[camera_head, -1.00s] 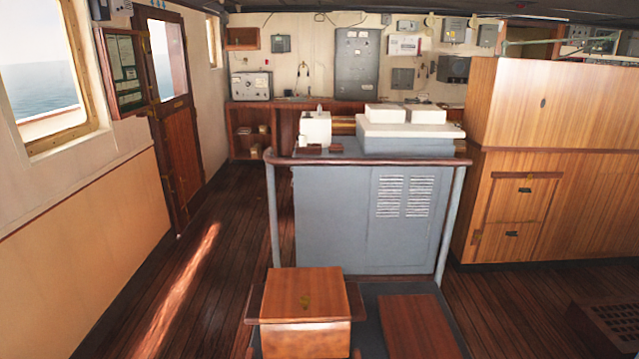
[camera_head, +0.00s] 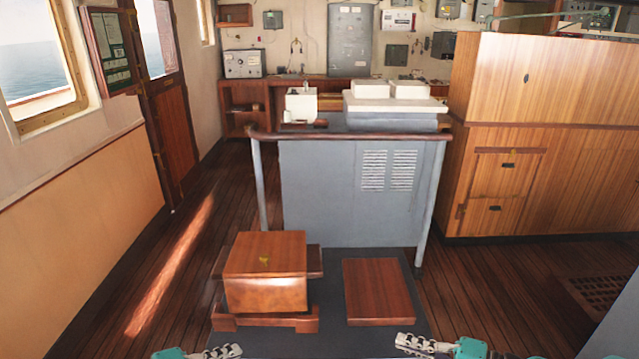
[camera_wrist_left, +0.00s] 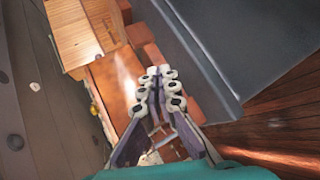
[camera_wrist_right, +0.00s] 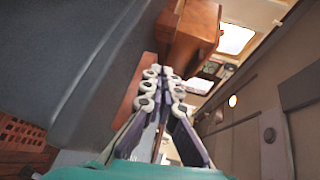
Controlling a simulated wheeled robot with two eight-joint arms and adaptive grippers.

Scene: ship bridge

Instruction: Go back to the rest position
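My left gripper (camera_head: 225,351) shows at the bottom edge of the head view, left of centre. Its fingers (camera_wrist_left: 160,74) lie close together in the left wrist view, with nothing between them. My right gripper (camera_head: 414,342) shows at the bottom edge, right of centre. Its fingers (camera_wrist_right: 161,76) are also close together and empty in the right wrist view. Both grippers are apart from each other and from the furniture. Most of both arms is out of the head view.
A wooden box seat (camera_head: 266,292) and a flat wooden board (camera_head: 378,291) are ahead on the dark platform. Behind them stands a grey console (camera_head: 325,190) with a handrail. A wooden cabinet (camera_head: 545,140) is on the right. Open plank floor (camera_head: 165,290) lies to the left.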

